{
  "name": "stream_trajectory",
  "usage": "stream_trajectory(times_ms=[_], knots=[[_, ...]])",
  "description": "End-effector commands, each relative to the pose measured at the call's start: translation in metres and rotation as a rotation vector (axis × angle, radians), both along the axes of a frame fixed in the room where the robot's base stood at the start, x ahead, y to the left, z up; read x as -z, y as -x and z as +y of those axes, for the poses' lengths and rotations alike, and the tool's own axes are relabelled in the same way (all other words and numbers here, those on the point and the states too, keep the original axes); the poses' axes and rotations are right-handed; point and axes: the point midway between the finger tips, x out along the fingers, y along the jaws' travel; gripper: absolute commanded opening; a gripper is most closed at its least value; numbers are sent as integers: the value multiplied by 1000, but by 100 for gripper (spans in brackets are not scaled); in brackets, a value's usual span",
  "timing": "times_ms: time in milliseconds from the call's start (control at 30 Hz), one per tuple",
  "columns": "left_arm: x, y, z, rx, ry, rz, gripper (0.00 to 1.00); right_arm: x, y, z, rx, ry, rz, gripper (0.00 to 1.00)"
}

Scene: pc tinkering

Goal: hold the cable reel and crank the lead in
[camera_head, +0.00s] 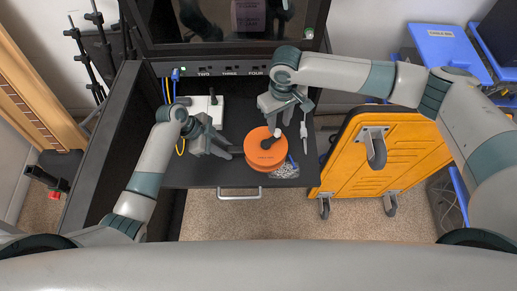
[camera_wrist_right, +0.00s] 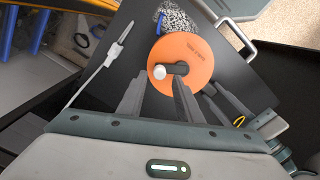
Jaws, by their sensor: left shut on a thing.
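The orange cable reel (camera_head: 262,155) stands on the dark pull-out shelf; it also shows in the right wrist view (camera_wrist_right: 195,55). A dark crank arm (camera_wrist_right: 178,69) with a white knob (camera_wrist_right: 160,73) sits on its upper face. My left gripper (camera_head: 236,153) is at the reel's left side, shut on it; the contact itself is partly hidden. My right gripper (camera_head: 278,122) is above the reel's far side. In the right wrist view its fingers (camera_wrist_right: 158,92) are apart, with the knob seen between them and nothing held. A white lead (camera_wrist_right: 98,74) with a plug end lies beside the reel.
A clear bag of small parts (camera_head: 286,169) lies against the reel's near right side. A white box (camera_head: 207,108) with cables stands at the shelf's back left. An orange wheeled panel (camera_head: 370,160) is to the right. The shelf's front left is clear.

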Motion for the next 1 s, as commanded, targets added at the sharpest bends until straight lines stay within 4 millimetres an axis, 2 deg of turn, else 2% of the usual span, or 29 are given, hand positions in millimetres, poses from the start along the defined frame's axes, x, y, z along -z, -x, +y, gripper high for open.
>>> stream_trajectory(times_ms=[100, 333, 867, 933, 1000], knots=[[0, 0, 0, 0, 1, -1, 0, 14, 0, 0, 1, 1, 2, 32], [0, 0, 0, -1, 1, -1, 0, 30, 0, 1, 0, 0, 0, 32], [0, -1, 0, -1, 0, -1, 0, 34, 0, 0, -1, 0, -1, 32], [0, -1, 0, -1, 0, -1, 0, 34, 0, 0, 0, 0, -1, 20], [0, -1, 0, -1, 0, -1, 0, 34, 0, 0, 0, 0, -1, 3]])
